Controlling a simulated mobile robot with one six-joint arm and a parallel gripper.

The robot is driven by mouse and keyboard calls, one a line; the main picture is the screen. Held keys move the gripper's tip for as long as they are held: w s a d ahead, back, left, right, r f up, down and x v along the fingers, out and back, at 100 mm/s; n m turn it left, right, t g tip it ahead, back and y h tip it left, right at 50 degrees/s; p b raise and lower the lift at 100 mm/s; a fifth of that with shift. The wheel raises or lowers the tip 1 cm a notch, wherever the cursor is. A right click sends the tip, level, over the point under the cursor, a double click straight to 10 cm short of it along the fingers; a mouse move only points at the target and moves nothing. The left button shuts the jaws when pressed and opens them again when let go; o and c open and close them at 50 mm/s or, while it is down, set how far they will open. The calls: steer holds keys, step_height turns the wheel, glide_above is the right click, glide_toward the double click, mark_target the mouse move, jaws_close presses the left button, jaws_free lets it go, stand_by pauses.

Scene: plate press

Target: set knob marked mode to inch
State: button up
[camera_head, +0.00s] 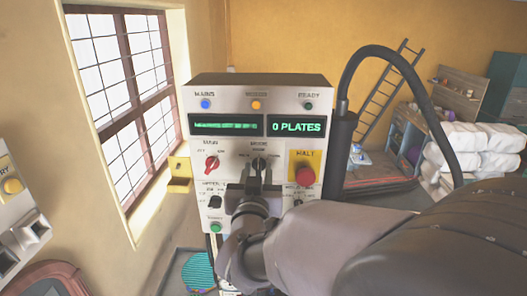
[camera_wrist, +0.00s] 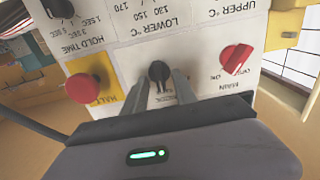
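The knob marked mode (camera_head: 259,162) is a small black knob in the middle of the panel, below the displays. In the wrist view, which is upside down, the black knob (camera_wrist: 159,71) stands between my fingertips. Its grip looks about upright in both views. The small labels around it are partly hidden or too blurred to read, including inch. My gripper (camera_head: 259,178) is in front of the panel, and its two fingers (camera_wrist: 162,82) are apart on either side of the knob. Narrow gaps show beside the knob, so the gripper looks open.
The red main knob (camera_head: 211,163) is left of the mode knob; the red halt button (camera_head: 305,174) on yellow is right. The upper knob (camera_head: 214,201) sits below left. The right display (camera_head: 297,127) reads 0 PLATES. A window (camera_head: 118,90) is at left.

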jaws_close()
stand_by(0.4)
steer(key=n+b, duration=0.1)
steer(key=n, duration=0.4)
steer(key=shift+a, duration=0.1)
steer(key=n, duration=0.6)
steer(key=shift+f, duration=0.1)
stand_by(0.4)
jaws_free()
